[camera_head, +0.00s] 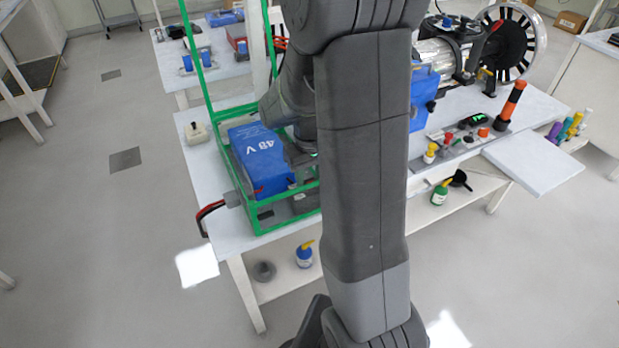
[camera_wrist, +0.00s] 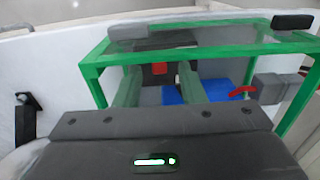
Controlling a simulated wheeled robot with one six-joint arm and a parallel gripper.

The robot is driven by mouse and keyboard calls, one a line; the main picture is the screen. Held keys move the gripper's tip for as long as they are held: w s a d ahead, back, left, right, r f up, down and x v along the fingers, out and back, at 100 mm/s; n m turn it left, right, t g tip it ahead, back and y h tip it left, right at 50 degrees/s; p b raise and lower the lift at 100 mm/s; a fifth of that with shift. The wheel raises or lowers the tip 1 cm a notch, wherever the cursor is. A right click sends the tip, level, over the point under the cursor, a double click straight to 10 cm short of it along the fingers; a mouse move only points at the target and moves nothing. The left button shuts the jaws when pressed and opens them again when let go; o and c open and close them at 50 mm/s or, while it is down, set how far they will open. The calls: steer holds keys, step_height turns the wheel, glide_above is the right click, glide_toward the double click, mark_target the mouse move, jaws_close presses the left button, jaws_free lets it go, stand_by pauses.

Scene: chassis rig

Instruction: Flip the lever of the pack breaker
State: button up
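The blue 48 V pack (camera_head: 260,160) sits inside a green open frame (camera_head: 262,228) on the white table. The pack also shows partly in the wrist view (camera_wrist: 174,95), beyond my gripper body. My gripper (camera_wrist: 159,78) is over the frame, with its two fingers apart and nothing seen held. A small red part on a dark block, seemingly the breaker lever (camera_wrist: 160,69), shows between the fingers. I cannot tell whether they touch it or which way it is set. In the head view my arm hides the gripper tips and this red part.
Green frame bars (camera_wrist: 200,54) cross close around my gripper. A small pale switch box (camera_head: 197,132) stands left of the frame.

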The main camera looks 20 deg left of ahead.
steer(key=shift+f, duration=0.3)
jaws_close()
